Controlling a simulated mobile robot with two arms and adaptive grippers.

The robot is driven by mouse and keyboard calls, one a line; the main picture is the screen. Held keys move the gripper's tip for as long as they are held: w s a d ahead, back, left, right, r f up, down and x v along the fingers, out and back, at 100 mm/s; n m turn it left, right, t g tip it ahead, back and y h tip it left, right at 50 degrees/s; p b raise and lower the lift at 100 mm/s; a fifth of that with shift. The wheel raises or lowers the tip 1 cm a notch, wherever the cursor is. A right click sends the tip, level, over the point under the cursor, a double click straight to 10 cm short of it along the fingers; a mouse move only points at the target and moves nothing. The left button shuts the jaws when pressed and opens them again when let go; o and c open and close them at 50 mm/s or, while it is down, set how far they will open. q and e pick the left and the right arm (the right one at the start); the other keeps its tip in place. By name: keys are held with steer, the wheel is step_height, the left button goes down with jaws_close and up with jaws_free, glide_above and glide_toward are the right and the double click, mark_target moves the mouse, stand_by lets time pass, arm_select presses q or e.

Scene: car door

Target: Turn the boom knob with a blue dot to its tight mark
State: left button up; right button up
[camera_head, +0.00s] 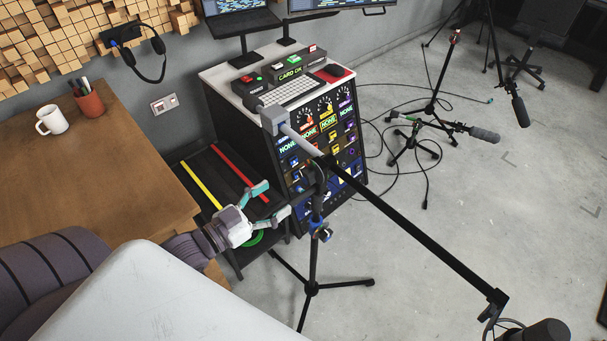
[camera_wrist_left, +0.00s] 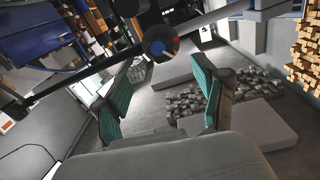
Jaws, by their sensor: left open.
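The near boom stand's vertical pole (camera_head: 315,195) rises from a black tripod, and its long boom (camera_head: 420,237) slants across the picture. A small knob (camera_head: 323,233) with blue and reddish parts sits on the pole. In the left wrist view a round dark knob with a blue dot (camera_wrist_left: 157,47) faces me, with a red patch at its right edge. My left gripper (camera_head: 274,200) is open and empty, left of the pole. In the left wrist view its teal fingers (camera_wrist_left: 164,68) point toward the knob, which appears beyond them, apart. Its tight mark is too small to tell. My right gripper is not in view.
A dark console (camera_head: 330,125) with colored panels stands behind the pole. A wooden table (camera_head: 80,165) with a white mug (camera_head: 51,120) and pen cup (camera_head: 90,103) is at left. Other microphone stands (camera_head: 408,145) and loose cables are at back right. The right floor is largely clear.

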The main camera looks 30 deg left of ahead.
mark_target(304, 179)
arm_select(q)
steer(key=p+x, duration=0.1)
steer(key=x, duration=0.7)
steer(key=shift+w+d, duration=0.1)
steer(key=shift+w, duration=0.6)
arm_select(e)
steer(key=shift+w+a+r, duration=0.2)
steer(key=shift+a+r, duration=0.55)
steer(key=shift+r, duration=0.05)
arm_select(q)
steer(key=shift+d, duration=0.1)
steer(key=c, duration=1.1)
steer(key=shift+c, duration=0.2)
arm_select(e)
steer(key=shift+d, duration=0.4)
